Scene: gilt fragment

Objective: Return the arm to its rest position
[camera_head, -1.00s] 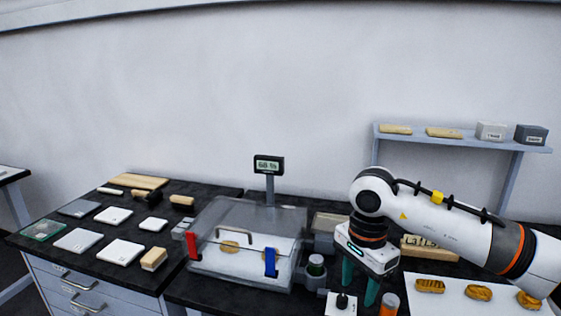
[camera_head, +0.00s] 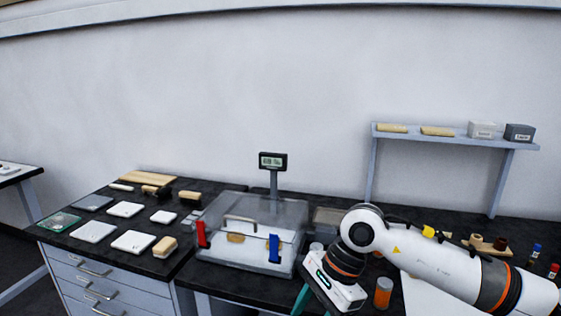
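My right arm comes in from the right edge, white with orange bands. Its gripper (camera_head: 314,306) is low in the view, in front of the clear box, with its teal fingers pointing down. The fingers stand apart with nothing visible between them; their tips are cut off by the bottom edge. My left arm and gripper are not in view.
A clear lidded box (camera_head: 250,236) with red and blue clips stands left of the gripper. A display (camera_head: 273,162) rises behind the box. White pads lie left; a shelf (camera_head: 455,136) is on the wall.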

